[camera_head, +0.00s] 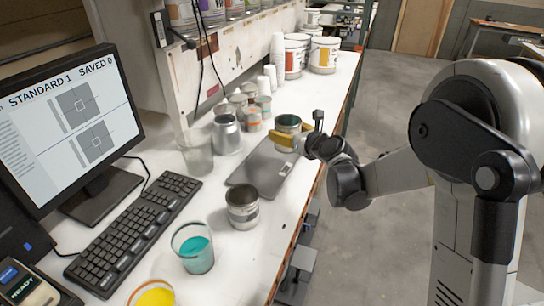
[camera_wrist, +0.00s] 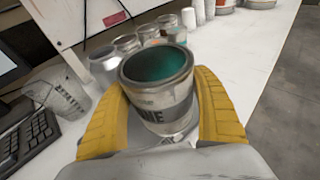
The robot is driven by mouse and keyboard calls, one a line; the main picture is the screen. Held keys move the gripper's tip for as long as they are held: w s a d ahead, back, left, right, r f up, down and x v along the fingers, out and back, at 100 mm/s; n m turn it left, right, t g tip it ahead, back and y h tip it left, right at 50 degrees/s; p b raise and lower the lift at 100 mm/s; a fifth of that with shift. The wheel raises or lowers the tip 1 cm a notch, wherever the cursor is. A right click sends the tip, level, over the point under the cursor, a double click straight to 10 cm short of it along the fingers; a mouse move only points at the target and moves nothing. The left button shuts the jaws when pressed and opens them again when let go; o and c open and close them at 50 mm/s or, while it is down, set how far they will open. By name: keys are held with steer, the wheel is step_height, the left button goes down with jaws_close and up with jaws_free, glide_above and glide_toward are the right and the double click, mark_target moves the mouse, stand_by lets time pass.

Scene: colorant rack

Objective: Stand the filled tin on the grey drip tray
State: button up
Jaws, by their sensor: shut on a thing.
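A metal tin filled with dark teal paint (camera_head: 289,121) is in my gripper, over the far end of the grey drip tray (camera_head: 250,170). My gripper (camera_head: 287,139) has yellow fingers shut around the tin's sides. In the wrist view the tin (camera_wrist: 160,85) is upright between the fingers (camera_wrist: 165,110), its teal surface showing and part of a dark label visible. I cannot tell whether the tin's base touches the tray.
An open tin (camera_head: 242,207) stands just in front of the tray. A clear cup of teal (camera_head: 194,248), a yellow cup (camera_head: 153,293) and a keyboard (camera_head: 133,226) are nearer. A clear container (camera_head: 197,152), a silver can (camera_head: 227,135) and several small tins stand left and behind.

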steer(key=a+f, duration=0.1)
steer(key=a, duration=0.1)
steer(key=a+f+b, duration=0.1)
steer(key=a, duration=0.1)
steer(key=a+f, duration=0.1)
steer(key=a, duration=0.1)
steer(key=shift+f+b, duration=0.35)
steer(key=shift+d+f+b, duration=0.1)
steer(key=shift+f+b, duration=0.9)
steer(key=shift+f, duration=0.9)
steer(key=shift+f, duration=0.2)
steer(key=o, duration=1.3)
steer(key=shift+o, duration=0.2)
steer(key=shift+r, duration=0.1)
